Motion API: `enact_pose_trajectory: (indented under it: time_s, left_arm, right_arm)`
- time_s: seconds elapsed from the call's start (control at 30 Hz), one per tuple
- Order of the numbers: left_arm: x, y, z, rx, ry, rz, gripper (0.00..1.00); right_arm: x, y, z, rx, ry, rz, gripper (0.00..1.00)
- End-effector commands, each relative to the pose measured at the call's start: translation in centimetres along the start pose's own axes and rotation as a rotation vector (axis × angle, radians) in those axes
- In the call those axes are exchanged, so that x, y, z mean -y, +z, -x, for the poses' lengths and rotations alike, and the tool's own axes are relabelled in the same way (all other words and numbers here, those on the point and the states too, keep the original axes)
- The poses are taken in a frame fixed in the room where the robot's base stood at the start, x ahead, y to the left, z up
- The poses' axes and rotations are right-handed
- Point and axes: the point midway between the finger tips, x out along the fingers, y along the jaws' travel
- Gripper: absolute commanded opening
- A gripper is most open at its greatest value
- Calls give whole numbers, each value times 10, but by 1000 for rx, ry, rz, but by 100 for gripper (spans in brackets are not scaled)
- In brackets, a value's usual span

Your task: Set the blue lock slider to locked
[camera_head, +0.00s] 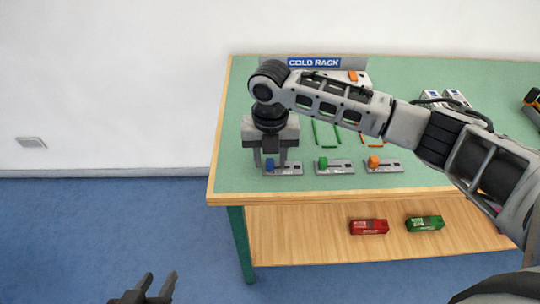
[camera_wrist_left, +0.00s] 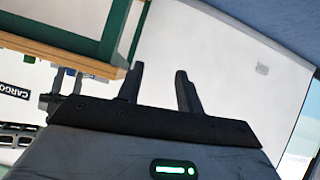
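The blue lock slider (camera_head: 269,164) is a small blue knob near the left end of a grey plate (camera_head: 292,169) at the table's front left. My right gripper (camera_head: 270,161) points down over it, with its fingers apart on either side of the knob. I cannot tell whether either finger touches it. My left gripper (camera_head: 157,286) is low, over the blue floor left of the table; in the left wrist view its fingers (camera_wrist_left: 160,82) are apart with nothing between them.
Similar plates with a green knob (camera_head: 323,162) and an orange knob (camera_head: 374,161) stand to the right. A "COLD RACK" sign (camera_head: 314,63) is at the back. My right arm crosses above the table.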

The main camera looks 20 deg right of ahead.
Motion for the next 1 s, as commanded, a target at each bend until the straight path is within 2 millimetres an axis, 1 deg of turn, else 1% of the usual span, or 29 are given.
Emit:
enact_pose_trajectory:
  time_s: [0.1, 0.13, 0.23, 0.27, 0.37, 0.43, 0.57, 0.6, 0.7, 0.8, 1.0]
  left_arm:
    - [0, 1, 0, 2, 0, 1, 36]
    - [0, 1, 0, 2, 0, 2, 36]
    - [0, 2, 0, 4, -1, 2, 36]
    - [0, 2, 0, 4, -1, 2, 36]
    - [0, 3, 0, 6, -1, 2, 36]
    - [0, 1, 2, 8, -2, 2, 36]
    - [0, -6, 9, 22, -11, -13, 36]
    - [0, -6, 10, 27, -14, -19, 36]
    - [1, -4, 10, 38, -18, -26, 36]
    - [2, -1, 8, 43, -20, -31, 36]
    - [3, -3, 6, 37, -19, -37, 36]
  right_arm:
    - [0, 0, 0, 0, 0, 0, 38]
    - [0, 0, 0, 0, 0, 0, 33]
    - [0, 0, 0, 0, 0, 0, 5]
    - [0, 0, 0, 0, 0, 0, 0]
    - [0, 0, 0, 0, 0, 0, 0]
    - [4, 0, 2, -1, 0, -2, 0]
    - [26, 0, 5, -4, -2, -5, 0]
    - [32, 0, 5, -3, -1, -5, 0]
    - [42, 0, 3, -3, -1, -3, 0]
    - [45, 0, 1, -1, 0, -1, 0]
    - [46, 1, 1, -1, -4, -2, 0]
